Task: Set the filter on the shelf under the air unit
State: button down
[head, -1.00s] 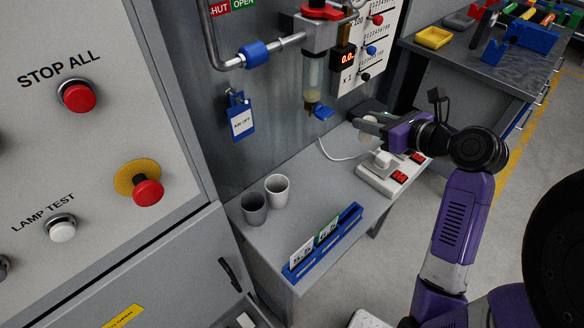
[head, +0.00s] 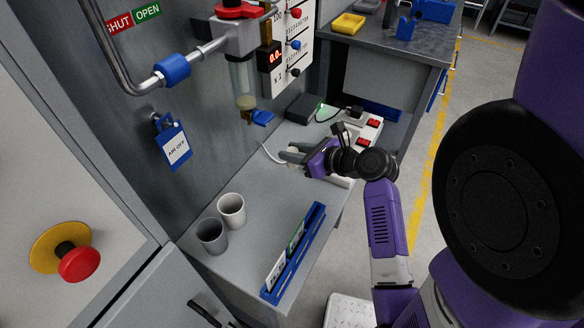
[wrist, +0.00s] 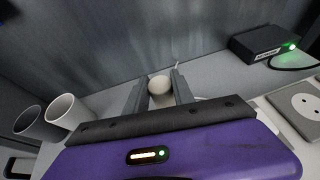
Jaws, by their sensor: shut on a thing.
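The air unit (head: 240,38), with a red knob and a clear bowl, hangs on the grey wall panel. The grey shelf (head: 240,265) stands below it. My gripper (head: 288,152) is low over the shelf's back part, to the lower right of the bowl. In the wrist view my gripper (wrist: 160,88) is shut on the filter (wrist: 160,84), a small pale rounded piece between the two grey fingers. In the head view the fingers mostly hide the filter. I cannot tell whether its underside touches the shelf.
A white cup (head: 232,210) and a grey cup (head: 211,236) stand on the shelf's left part. A blue card rack (head: 305,250) lies along its front edge. A power strip (head: 366,130) and a black box (head: 304,108) are behind my gripper. The middle is clear.

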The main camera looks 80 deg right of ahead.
aim_at(297, 167)
jog(key=shift+f+b, duration=0.4)
jog(key=shift+f, duration=2.45)
jog(key=shift+f, duration=0.1)
jog(key=c, duration=1.1)
grip_release()
jog(key=v, duration=1.2)
